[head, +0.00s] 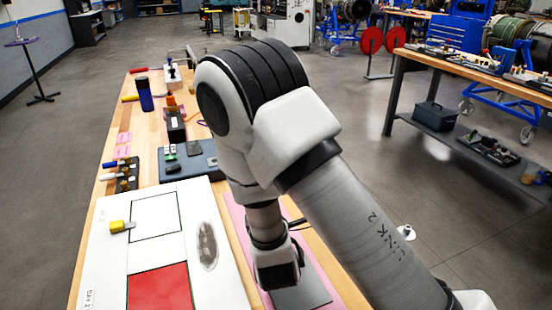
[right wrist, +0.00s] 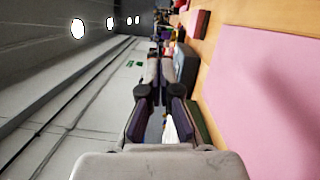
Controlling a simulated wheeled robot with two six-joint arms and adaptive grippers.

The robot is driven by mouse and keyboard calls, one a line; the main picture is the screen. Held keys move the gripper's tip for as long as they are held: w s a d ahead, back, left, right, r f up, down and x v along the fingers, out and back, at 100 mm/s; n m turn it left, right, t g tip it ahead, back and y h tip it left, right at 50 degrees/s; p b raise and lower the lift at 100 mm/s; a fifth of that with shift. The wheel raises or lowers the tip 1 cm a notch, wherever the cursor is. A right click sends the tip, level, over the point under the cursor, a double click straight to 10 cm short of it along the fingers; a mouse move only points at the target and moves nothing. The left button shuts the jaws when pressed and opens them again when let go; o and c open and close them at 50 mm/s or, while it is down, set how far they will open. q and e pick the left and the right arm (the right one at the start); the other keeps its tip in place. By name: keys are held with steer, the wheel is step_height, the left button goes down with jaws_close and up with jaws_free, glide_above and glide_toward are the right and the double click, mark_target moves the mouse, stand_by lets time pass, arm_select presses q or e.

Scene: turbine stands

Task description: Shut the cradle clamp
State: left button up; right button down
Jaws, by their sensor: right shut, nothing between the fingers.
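I cannot pick out a cradle clamp with certainty in either view. At the back of the head view, a turbine (head: 356,8) rests on a blue wheeled stand (head: 345,45). A second turbine (head: 512,28) sits at the upper right, by blue framing; no clamp is readable on either. My right gripper (right wrist: 160,62) is shut and empty in the right wrist view, which is turned sideways. It is beside the bench with the pink mat (right wrist: 262,85). In the head view my right arm's wrist hangs over that bench and its fingers cannot be made out. My left gripper is not in view.
The wooden bench (head: 112,180) holds a white board (head: 110,245) with a red square, a blue-grey tray (head: 205,155), a blue bottle (head: 145,95) and small tools. A second bench (head: 455,68) stands at right. The grey floor between the benches is mostly clear.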

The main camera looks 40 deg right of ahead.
steer(key=w+d+r+p, duration=0.1)
steer(key=w+d+p, duration=0.1)
steer(key=w+d, duration=0.4)
steer(key=shift+w+d+r+p, duration=0.15)
steer(key=shift+w+d+p, duration=0.25)
steer(key=shift+d, duration=0.5)
